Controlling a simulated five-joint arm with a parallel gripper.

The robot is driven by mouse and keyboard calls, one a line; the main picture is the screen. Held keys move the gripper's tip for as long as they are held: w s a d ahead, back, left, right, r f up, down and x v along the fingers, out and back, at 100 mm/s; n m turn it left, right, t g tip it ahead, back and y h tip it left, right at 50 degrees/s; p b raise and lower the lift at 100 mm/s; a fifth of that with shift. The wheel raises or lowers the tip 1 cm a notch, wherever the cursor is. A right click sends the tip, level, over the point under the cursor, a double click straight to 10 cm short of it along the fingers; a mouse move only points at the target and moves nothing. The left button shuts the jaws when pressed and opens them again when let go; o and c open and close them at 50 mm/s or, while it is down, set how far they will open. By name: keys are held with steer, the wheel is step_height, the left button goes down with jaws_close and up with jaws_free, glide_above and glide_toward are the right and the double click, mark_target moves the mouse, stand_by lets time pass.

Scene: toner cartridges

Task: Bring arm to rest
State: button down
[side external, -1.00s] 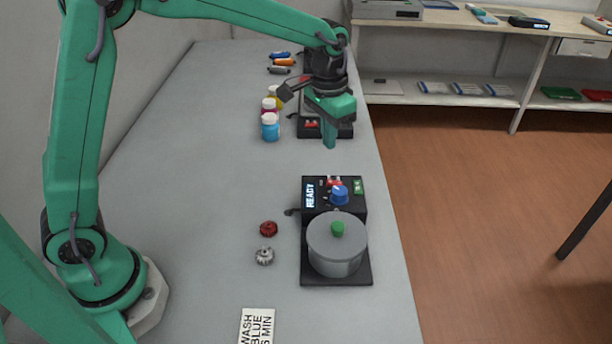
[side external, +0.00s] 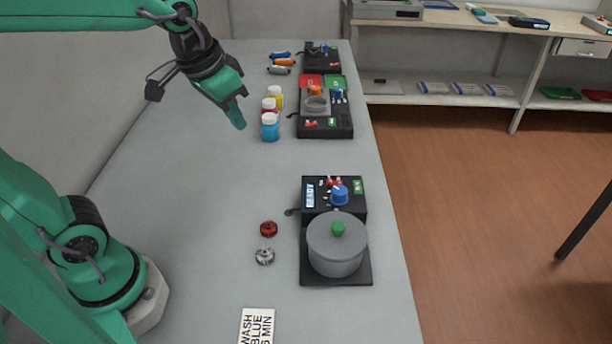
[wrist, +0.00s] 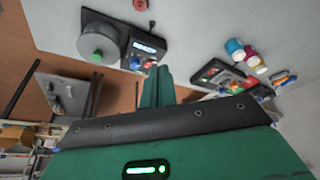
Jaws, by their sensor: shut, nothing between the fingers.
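In the wrist view my shut fingers (wrist: 158,88) show as a green block. The lidded grey pot (side external: 336,246) stands on the black washing unit (side external: 308,276), which has a blue knob and a READY display; the unit also shows in the wrist view (wrist: 148,46).
Several capped bottles (side external: 270,127) stand beside a black station (side external: 325,128) with red and green panels. Small cartridges (side external: 281,62) lie at the back. A red gear (side external: 268,229), a silver gear (side external: 265,256) and a note card (side external: 257,327) lie near the pot. The bench's left half is clear.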

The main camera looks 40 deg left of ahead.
steer(key=s+a+f+t, duration=0.1)
steer(key=s, duration=0.6)
steer(key=shift+s+a+f+n+t, duration=0.3)
steer(key=shift+s+a+f+n, duration=0.05)
steer(key=shift+s+a+n, duration=0.05)
